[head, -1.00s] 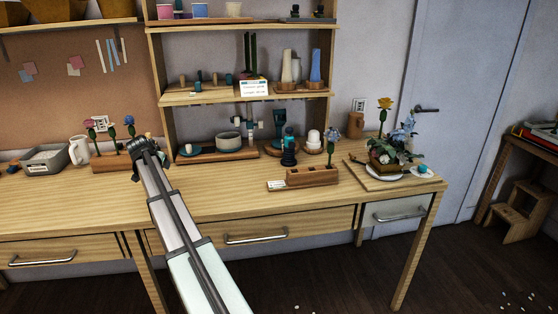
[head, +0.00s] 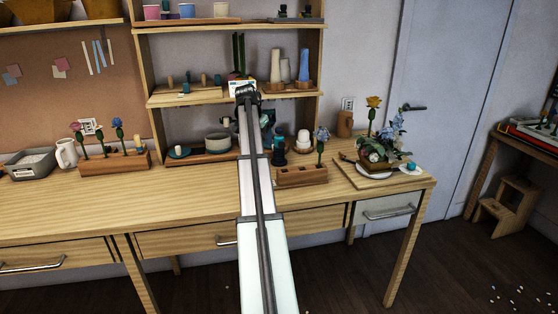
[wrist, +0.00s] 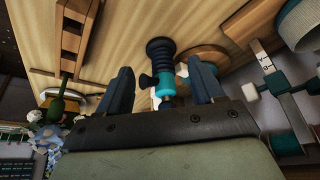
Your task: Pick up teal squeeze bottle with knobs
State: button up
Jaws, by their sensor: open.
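The teal squeeze bottle, with a dark ribbed part and small side knobs, shows in the wrist view (wrist: 162,62), between my finger directions and beyond the tips. In the head view, the bottle (head: 278,154) stands on the desk just right of my arm, which hides part of it. My gripper (wrist: 160,68) is open, with a dark finger on each side of the bottle in the picture and no visible contact. In the head view my gripper (head: 247,93) appears in front of the shelf unit, above and left of the bottle; its fingers are too small to read there.
A wooden block with holes (head: 302,176) and a flower stands right of the bottle. A flower arrangement (head: 382,157) is farther right. A grey bowl (head: 217,142) and stand are behind left. The shelf (head: 190,96) overhangs behind. The front left desktop is clear.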

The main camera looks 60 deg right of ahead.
aim_at(279, 128)
jog(key=d, duration=0.9)
jog(key=shift+s, duration=0.25)
jog(key=d, duration=0.3)
jog(key=shift+d+f, duration=0.3)
jog(key=shift+f, duration=0.25)
jog(key=shift+c, duration=0.5)
grip_shut()
